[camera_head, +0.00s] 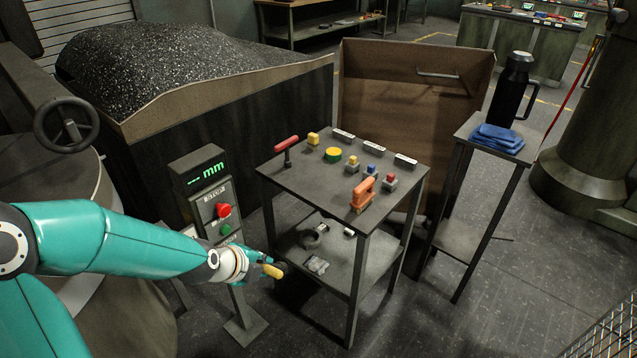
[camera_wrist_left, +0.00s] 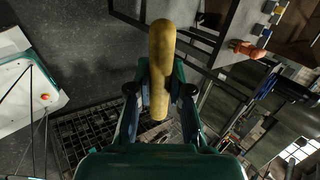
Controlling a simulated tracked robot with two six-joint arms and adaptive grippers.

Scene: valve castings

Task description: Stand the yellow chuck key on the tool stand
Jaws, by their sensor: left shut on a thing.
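The yellow chuck key (camera_head: 273,271) is in my left gripper (camera_head: 262,264), in the air to the left of the tool stand and below its top. In the left wrist view the key's yellow bar (camera_wrist_left: 160,60) lies across between the two fingers of my left gripper (camera_wrist_left: 161,98), which is shut on it. The rest of the key is hidden. The tool stand (camera_head: 325,184) is a dark two-level table. A red T-handled key (camera_head: 287,148) stands upright near its left corner. My right gripper is not in view.
The stand's top holds a yellow block (camera_head: 313,138), a yellow-green disc (camera_head: 333,155), several small coloured-top pieces, white labels and an orange tool (camera_head: 363,195). A control post (camera_head: 213,197) with a red button stands left of the stand. A side table (camera_head: 470,131) carries blue cloths and a black flask.

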